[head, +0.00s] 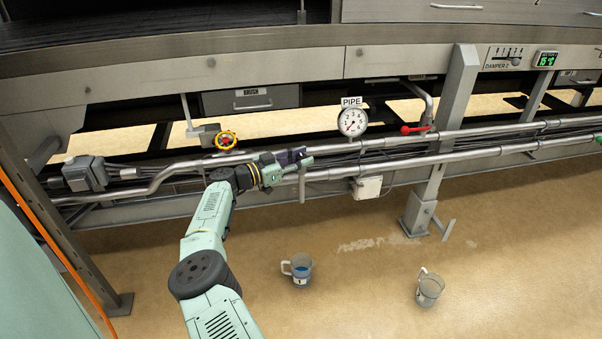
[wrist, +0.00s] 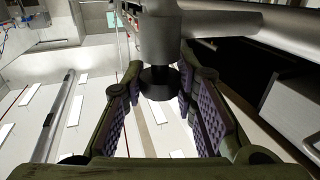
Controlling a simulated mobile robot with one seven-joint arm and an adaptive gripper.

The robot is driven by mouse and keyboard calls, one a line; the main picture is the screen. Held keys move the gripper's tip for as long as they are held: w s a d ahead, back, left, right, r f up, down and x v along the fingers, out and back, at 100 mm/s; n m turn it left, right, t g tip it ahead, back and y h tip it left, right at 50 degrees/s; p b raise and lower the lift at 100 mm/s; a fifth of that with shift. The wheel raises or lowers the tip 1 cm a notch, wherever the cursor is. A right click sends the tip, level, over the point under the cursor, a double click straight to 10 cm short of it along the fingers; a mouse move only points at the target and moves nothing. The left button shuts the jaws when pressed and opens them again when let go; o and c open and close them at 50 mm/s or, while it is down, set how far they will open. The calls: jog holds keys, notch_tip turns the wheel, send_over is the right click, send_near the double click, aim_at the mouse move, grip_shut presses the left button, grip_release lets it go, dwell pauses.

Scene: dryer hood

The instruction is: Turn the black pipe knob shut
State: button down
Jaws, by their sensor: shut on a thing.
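The black pipe knob (wrist: 158,84) shows in the wrist view at the lower end of a grey pipe fitting (wrist: 158,40). My gripper (wrist: 160,76) has one purple-padded finger on each side of the knob and is shut on it. In the head view my gripper (head: 296,162) is at the lower pipe run, left of and below the round gauge (head: 352,122) under the PIPE label (head: 351,102). The knob cannot be made out in the head view, where my gripper covers that spot.
A yellow and red valve wheel (head: 226,140) is left of my gripper. A red lever (head: 415,129) is to the right. A mug with blue contents (head: 300,271) and another mug (head: 429,288) stand on the floor. A grey post (head: 451,130) rises at the right.

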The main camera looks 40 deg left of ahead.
jog(key=shift+w+r+m+h+b, duration=0.1)
jog(key=shift+m+h+b, duration=0.25)
jog(key=shift+b, duration=0.6)
jog(key=c, duration=1.3)
grip_release()
jog(key=v, duration=1.2)
jog(key=shift+a, duration=0.1)
